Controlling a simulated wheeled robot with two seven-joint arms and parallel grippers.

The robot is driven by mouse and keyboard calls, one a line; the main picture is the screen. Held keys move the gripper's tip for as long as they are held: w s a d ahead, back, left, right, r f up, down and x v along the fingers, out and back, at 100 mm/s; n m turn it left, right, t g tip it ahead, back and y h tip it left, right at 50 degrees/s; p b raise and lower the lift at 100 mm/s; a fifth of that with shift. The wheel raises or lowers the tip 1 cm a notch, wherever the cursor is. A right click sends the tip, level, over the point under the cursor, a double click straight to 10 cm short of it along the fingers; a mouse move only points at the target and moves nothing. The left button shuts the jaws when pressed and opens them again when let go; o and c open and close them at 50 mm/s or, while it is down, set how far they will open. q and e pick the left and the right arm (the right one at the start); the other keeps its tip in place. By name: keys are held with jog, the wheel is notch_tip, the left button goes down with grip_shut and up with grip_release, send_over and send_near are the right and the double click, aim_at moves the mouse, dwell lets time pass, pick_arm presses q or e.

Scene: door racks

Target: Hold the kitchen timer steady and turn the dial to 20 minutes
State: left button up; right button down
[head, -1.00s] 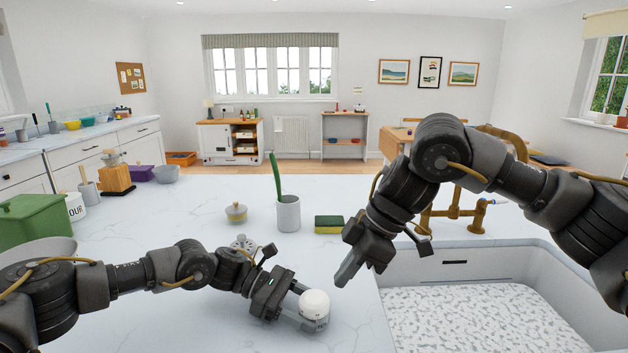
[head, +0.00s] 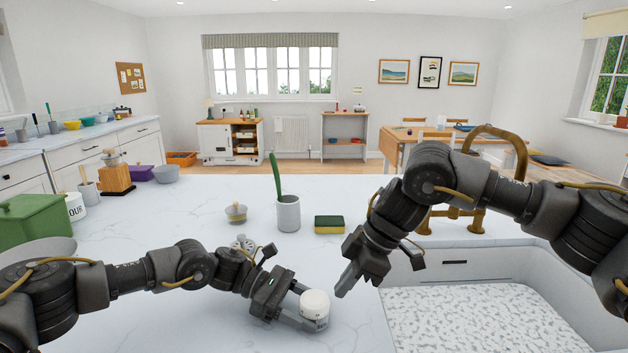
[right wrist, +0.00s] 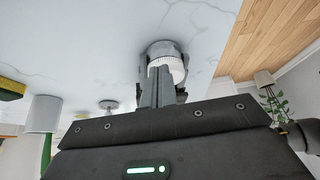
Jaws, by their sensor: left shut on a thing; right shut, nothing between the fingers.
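The kitchen timer (head: 315,306) is a small white round body standing on the marble counter near its front. My left gripper (head: 302,309) is shut on the timer from the left, low around its base. My right gripper (head: 341,292) is shut and empty, pointing down to the upper right of the timer and apart from it in the head view. The dial's reading is too small to tell.
Behind the timer stand a grey cup (head: 288,214) with a green handle, a sponge (head: 329,224) and a small lidded pot (head: 236,213). A green bin (head: 38,221) is at the left. The counter's middle is clear.

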jog(key=shift+f, duration=0.7)
jog(key=shift+a, duration=0.5)
dwell(0.3)
jog(key=shift+s, duration=0.3)
jog(key=shift+d, duration=0.1)
dwell(0.4)
jog(key=shift+d, duration=0.3)
notch_tip(320, 180, up, 6)
dwell(0.5)
jog(key=shift+r, duration=0.1)
